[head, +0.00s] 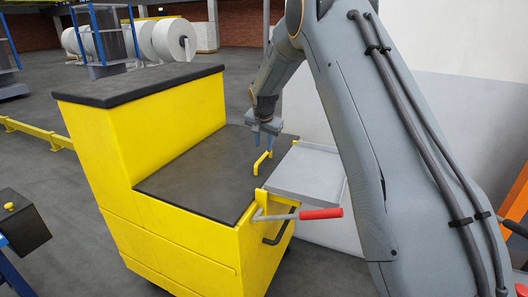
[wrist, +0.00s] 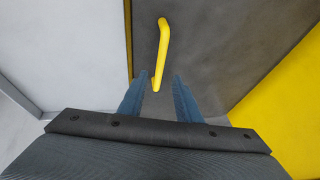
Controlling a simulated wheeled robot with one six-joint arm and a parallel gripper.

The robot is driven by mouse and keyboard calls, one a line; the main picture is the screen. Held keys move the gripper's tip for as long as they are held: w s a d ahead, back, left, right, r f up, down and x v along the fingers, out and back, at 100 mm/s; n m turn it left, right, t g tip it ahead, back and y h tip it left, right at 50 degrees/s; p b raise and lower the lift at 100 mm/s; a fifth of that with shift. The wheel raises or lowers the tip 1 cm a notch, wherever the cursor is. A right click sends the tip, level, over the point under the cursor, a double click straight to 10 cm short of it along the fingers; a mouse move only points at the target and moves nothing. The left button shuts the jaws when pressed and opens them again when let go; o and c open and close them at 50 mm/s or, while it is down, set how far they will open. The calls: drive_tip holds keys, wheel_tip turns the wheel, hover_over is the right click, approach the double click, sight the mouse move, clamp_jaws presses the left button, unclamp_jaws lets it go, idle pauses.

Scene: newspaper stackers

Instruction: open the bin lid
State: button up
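The yellow bin (head: 172,215) stands in the middle of the head view. Its dark grey lid (head: 190,178) lies flat and looks closed. A yellow bar handle (head: 262,163) sits on the lid near its right edge. The handle (wrist: 162,45) and lid (wrist: 200,50) also show in the wrist view. My gripper (head: 263,143) points down above the lid by the handle. In the wrist view its blue fingers (wrist: 158,88) are spread apart and empty. The handle's near end appears between the fingertips, and the rest extends beyond them; I cannot tell the exact height gap.
A lever with a red grip (head: 320,213) sticks out at the bin's front right corner. A pale grey panel (head: 308,172) adjoins the lid on the right. A raised yellow section with a black top (head: 140,84) rises at the left. White rolls (head: 174,40) stand far behind.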

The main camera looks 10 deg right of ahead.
sight(264, 155)
drive_tip(key=shift+p+x, duration=0.85)
drive_tip(key=shift+x, duration=2.1)
clamp_jaws()
